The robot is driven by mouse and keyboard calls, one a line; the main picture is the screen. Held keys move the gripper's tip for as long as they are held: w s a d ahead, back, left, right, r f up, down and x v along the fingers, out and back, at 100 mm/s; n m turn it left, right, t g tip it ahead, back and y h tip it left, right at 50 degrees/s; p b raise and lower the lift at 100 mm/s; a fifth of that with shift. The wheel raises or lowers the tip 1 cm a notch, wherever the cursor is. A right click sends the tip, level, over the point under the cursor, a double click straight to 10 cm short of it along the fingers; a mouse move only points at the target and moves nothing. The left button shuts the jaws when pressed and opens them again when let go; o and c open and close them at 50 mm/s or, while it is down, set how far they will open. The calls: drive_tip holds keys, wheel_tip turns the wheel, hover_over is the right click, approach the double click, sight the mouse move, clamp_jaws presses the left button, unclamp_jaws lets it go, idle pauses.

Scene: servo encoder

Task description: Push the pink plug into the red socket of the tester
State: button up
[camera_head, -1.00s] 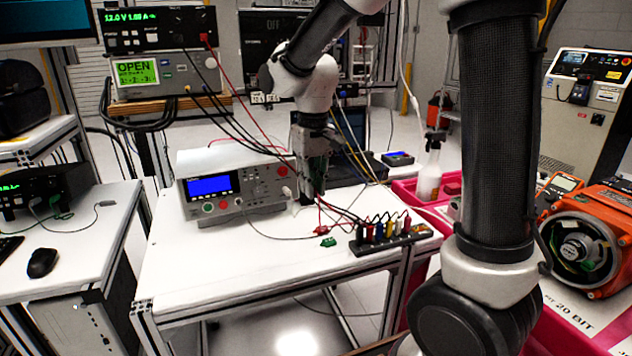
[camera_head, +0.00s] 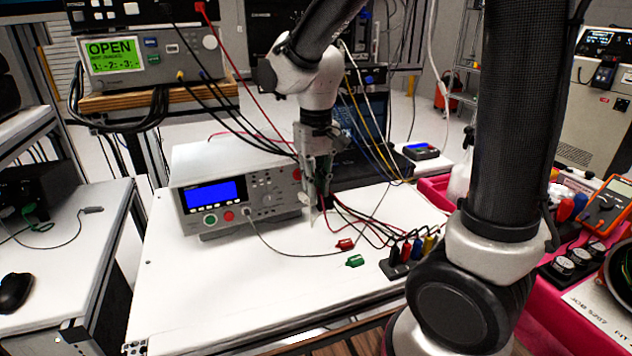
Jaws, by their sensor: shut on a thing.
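The tester (camera_head: 262,182) is a grey box with a blue screen on the table. Its red socket (camera_head: 229,216) is low on the front panel, right of a green one. My gripper (camera_head: 312,212) points down just right of the tester's front right corner, above the table. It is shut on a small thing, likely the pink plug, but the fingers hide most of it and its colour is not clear. The gripper is apart from the red socket, well to its right.
A red plug (camera_head: 345,245) and a green plug (camera_head: 355,261) lie loose on the white table (camera_head: 230,290). Several coloured plugs stand in a dark rack (camera_head: 398,268) at the right. Cables run behind and beside my gripper. The table's front left is clear.

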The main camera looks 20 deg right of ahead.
drive_tip(key=shift+w+a+f, duration=0.1)
drive_tip(key=shift+w+f, duration=0.05)
drive_tip(key=shift+w, duration=0.9)
drive_tip(key=shift+w+a+f, duration=0.1)
drive_tip(key=shift+w+f, duration=0.05)
drive_tip(key=shift+w, duration=0.95)
drive_tip(key=shift+w+a+f, duration=0.1)
drive_tip(key=shift+w+f, duration=0.05)
drive_tip(key=shift+w, duration=0.9)
drive_tip(key=shift+w, duration=0.2)
drive_tip(key=o, duration=0.9)
drive_tip(key=shift+c, duration=0.2)
drive_tip(key=shift+s+d+r, duration=0.1)
drive_tip(key=shift+s+r, duration=0.05)
drive_tip(key=shift+s, duration=1)
drive_tip(key=shift+s+d+r, duration=0.1)
drive_tip(key=shift+s+r, duration=0.05)
drive_tip(key=shift+s, duration=1.05)
drive_tip(key=shift+s+d+r, duration=0.1)
drive_tip(key=shift+s+r, duration=0.05)
drive_tip(key=shift+s, duration=1)
